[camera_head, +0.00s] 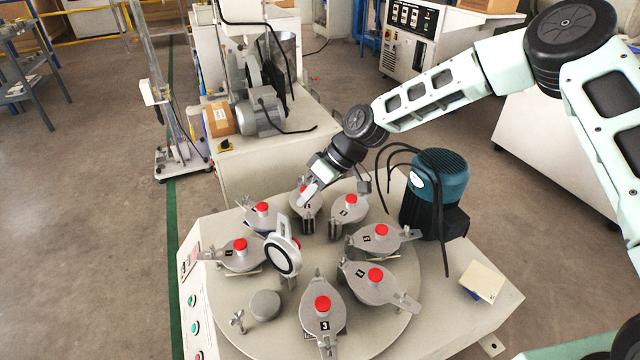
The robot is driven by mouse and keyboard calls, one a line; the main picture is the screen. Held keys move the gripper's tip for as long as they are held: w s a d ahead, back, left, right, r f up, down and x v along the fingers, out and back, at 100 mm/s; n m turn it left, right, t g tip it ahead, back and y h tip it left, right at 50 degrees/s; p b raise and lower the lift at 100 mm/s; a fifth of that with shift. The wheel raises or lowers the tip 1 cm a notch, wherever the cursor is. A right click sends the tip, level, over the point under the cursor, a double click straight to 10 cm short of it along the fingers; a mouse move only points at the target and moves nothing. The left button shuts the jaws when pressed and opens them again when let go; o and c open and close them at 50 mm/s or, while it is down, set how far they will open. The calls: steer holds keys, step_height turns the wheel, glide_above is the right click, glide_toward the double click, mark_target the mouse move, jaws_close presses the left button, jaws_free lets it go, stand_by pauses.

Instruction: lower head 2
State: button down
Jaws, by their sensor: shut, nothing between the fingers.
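Several grey heads with red knobs sit in a ring on the round turntable (375,338). One head (283,256) is tilted up, its pale ring-shaped underside facing me; its number is hidden. By its place beside the head marked 3 (321,318), it seems to be head 2. A round grey station (265,305) lies uncovered in front of it. My gripper (308,194) is shut and empty. It is over the back of the turntable, beyond the raised head, and partly covers a lowered head there. Whether it touches that head cannot be told.
A teal motor (435,185) with black cables stands at the right of the turntable, close to my arm. A cream block (482,281) lies on the machine's right corner. Wing-nut clamps (237,320) stick up along the rim. Another machine with a grey motor (258,115) stands behind.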

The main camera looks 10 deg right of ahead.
mark_target(281, 221)
steer(key=shift+s+a+r, duration=0.15)
steer(key=shift+s+a, duration=1.25)
steer(key=shift+s, duration=0.1)
steer(key=shift+s+a, duration=0.1)
